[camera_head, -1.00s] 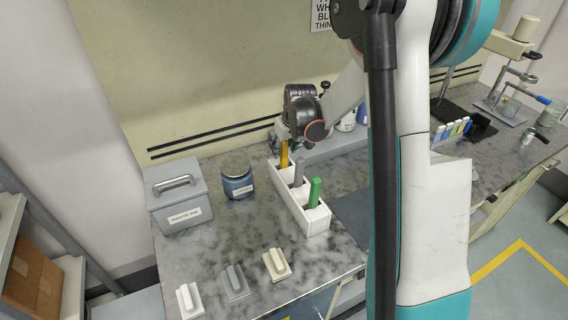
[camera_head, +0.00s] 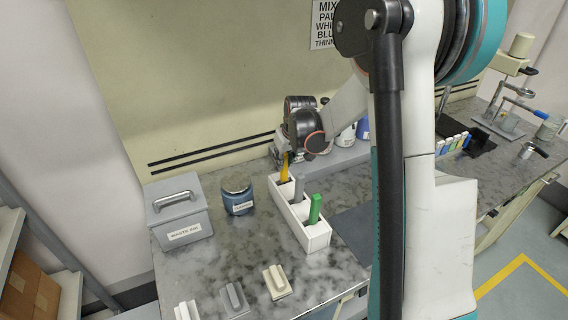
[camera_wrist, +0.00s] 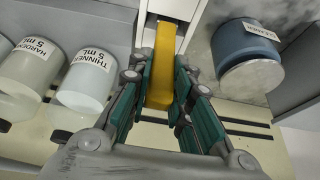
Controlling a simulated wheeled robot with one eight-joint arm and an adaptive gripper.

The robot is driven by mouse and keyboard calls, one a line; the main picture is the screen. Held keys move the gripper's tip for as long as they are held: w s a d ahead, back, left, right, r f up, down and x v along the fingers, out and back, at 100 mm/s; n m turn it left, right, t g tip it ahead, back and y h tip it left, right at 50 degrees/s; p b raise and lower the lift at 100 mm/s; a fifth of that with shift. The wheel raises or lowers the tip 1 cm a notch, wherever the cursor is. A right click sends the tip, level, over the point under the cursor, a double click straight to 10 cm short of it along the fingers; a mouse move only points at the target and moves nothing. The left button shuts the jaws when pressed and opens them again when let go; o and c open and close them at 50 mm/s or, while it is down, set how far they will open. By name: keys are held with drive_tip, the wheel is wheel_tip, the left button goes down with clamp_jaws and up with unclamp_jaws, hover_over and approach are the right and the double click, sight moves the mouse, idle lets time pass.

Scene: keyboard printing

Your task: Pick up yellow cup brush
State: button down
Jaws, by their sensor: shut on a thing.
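The yellow cup brush (camera_head: 284,172) stands upright in the far compartment of a white divided holder (camera_head: 317,240). Only its yellow handle shows; its lower end is hidden in the holder. In the wrist view the yellow handle (camera_wrist: 164,68) lies between the two green-padded fingers. My gripper (camera_wrist: 165,82) is shut on this handle. In the head view my gripper (camera_head: 284,155) is at the top of the yellow handle, partly hidden by my wrist.
A grey-handled brush (camera_head: 299,188) and a green-handled brush (camera_head: 315,208) share the holder. A blue jar (camera_head: 238,200) and grey lidded box (camera_head: 180,215) stand to the left. Thinner (camera_wrist: 86,80) and hardener (camera_wrist: 30,68) containers are near my gripper. The counter front holds several small blocks.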

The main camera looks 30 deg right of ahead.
wheel_tip(320, 180, up, 18)
drive_tip(key=p, duration=0.3)
drive_tip(key=shift+r, duration=0.25)
idle(0.3)
